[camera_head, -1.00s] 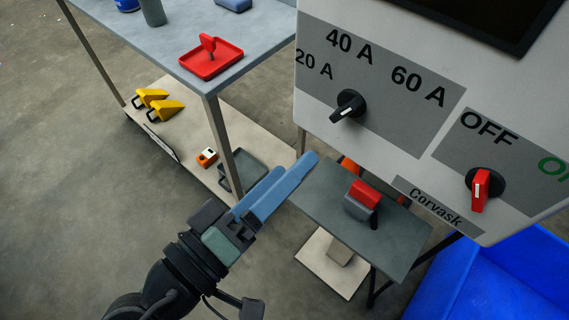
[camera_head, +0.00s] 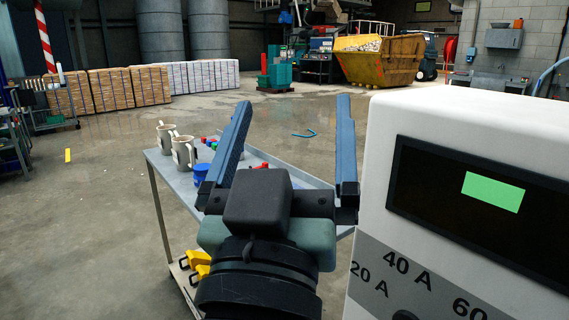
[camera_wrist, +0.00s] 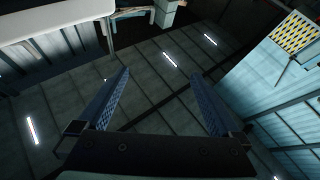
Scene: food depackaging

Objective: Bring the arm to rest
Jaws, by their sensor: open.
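My gripper (camera_head: 290,150) stands raised in the middle of the head view, its two blue fingers spread wide with nothing between them. It is left of the white machine cabinet (camera_head: 470,120) and, in the picture, overlaps the grey table (camera_head: 180,186) behind it. In the wrist view my gripper (camera_wrist: 165,105) is also open and empty, facing the ceiling with its light strips. The cabinet's lit green screen (camera_head: 493,192) shows. The 40 A and 60 A markings are partly in view, and the dial is mostly cut off at the bottom.
Beige mugs (camera_head: 183,151) and small coloured items stand on the table, partly hidden by my arm. Yellow objects (camera_head: 198,264) lie on its lower shelf. Stacked boxes (camera_head: 110,90) and a yellow skip (camera_head: 380,62) are far back. The floor to the left is open.

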